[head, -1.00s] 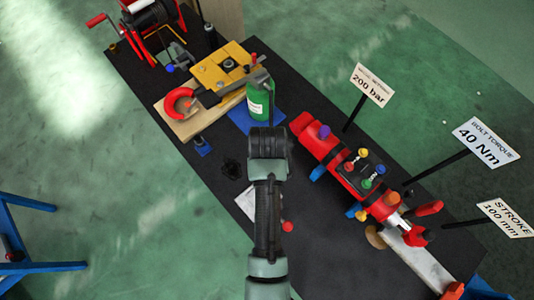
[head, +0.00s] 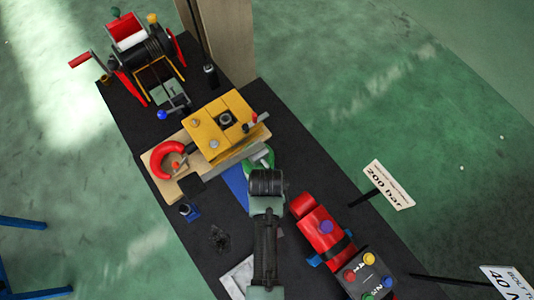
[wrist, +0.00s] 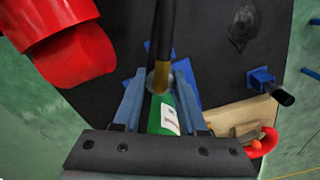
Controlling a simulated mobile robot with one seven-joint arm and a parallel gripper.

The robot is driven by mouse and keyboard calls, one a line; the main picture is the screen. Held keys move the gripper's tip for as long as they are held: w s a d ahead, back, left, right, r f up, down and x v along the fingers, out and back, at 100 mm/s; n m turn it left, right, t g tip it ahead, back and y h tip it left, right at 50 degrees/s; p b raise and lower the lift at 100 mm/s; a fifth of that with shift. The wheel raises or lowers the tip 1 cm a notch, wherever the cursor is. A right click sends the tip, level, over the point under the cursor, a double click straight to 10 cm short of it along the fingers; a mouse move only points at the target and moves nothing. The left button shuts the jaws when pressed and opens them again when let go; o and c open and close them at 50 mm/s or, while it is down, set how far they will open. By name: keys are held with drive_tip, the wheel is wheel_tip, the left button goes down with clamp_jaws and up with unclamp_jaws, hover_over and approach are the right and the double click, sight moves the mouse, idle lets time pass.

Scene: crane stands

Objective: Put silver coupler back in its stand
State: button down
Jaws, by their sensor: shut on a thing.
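My gripper (wrist: 160,100) has its two blue-grey fingers around a small rounded silver piece (wrist: 159,78), which looks like the silver coupler. A dark rod or hose runs up from it in the wrist view. In the head view my gripper (head: 267,172) reaches over a green bottle (head: 249,168), and a silver piece (head: 263,158) shows just beyond it. The bottle's label (wrist: 168,116) shows below the fingers in the wrist view. A small blue stand (head: 191,212) with a dark upright part is to the left; it also shows in the wrist view (wrist: 260,77). Contact at the fingertips is hard to make out.
A yellow block (head: 220,125) and red shackle (head: 166,161) sit on a wooden board beyond the bottle. A red cylinder unit (head: 316,222) lies right of my arm. A red winch (head: 128,35) stands at the far end. Black mat (head: 170,245) is partly clear at left.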

drive_tip(key=shift+s+r, duration=0.1)
drive_tip(key=shift+s, duration=0.05)
drive_tip(key=shift+p, duration=0.3)
drive_tip(key=shift+f+b, duration=2.25)
drive_tip(key=shift+f, duration=0.7)
drive_tip(key=shift+f+b, duration=0.95)
drive_tip(key=shift+f, duration=0.3)
drive_tip(key=shift+c, duration=1.9)
unclamp_jaws()
drive_tip(key=shift+r, duration=0.15)
